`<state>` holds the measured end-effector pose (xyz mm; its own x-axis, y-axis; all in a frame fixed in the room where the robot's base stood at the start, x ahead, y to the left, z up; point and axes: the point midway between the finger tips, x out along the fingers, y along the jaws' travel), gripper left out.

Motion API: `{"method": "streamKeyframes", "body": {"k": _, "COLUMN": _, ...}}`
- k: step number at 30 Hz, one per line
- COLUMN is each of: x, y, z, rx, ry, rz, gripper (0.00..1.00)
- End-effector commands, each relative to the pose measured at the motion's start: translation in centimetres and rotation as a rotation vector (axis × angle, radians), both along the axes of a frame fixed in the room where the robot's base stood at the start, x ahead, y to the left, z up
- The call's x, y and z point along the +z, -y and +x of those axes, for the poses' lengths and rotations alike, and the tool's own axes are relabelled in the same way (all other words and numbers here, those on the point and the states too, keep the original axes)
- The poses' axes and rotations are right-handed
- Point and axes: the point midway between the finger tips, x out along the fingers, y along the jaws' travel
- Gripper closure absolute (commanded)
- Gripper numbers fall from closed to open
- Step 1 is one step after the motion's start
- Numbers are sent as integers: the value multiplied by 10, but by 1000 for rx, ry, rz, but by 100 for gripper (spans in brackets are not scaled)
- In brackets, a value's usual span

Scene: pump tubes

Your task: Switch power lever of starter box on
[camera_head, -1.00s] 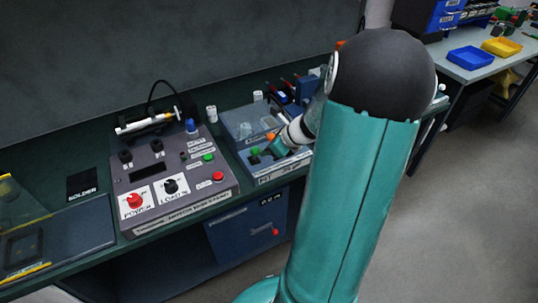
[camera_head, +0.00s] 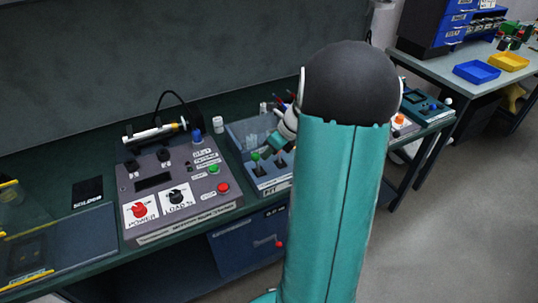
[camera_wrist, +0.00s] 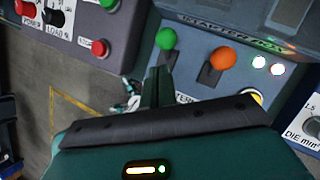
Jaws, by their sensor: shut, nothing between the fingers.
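A blue-grey box (camera_head: 262,186) stands on the bench, partly hidden behind my arm in the head view. In the wrist view the box (camera_wrist: 195,90) carries a green-ball lever (camera_wrist: 166,39) and an orange-ball lever (camera_wrist: 222,58), with two lit lamps to their right. The green ball also shows in the head view (camera_head: 255,157). My gripper (camera_wrist: 157,74) is shut and empty, its narrow fingers just below the green-ball lever in the wrist picture. I cannot tell whether they touch it. The box's lettering is too small to read surely, so I cannot tell which lever is power.
A grey control panel (camera_head: 150,188) with a red POWER knob (camera_head: 139,210), a LOAD knob and green and red buttons stands to the left. A blue box (camera_head: 245,248) with a red knob hangs under the bench. A side table with trays is at right; open floor lies before it.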

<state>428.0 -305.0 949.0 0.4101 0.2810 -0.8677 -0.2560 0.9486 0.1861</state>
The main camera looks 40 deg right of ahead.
Motion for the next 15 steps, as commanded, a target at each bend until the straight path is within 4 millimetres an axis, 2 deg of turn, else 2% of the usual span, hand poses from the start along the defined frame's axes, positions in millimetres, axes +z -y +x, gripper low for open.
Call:
{"method": "streamKeyframes", "body": {"k": 11, "x": 2, "y": 1, "z": -1, "rx": -1, "ry": 0, "rz": 0, "gripper": 100}}
{"method": "streamKeyframes", "body": {"k": 15, "x": 9, "y": 5, "z": -5, "rx": 0, "ry": 0, "rz": -1, "gripper": 100}}
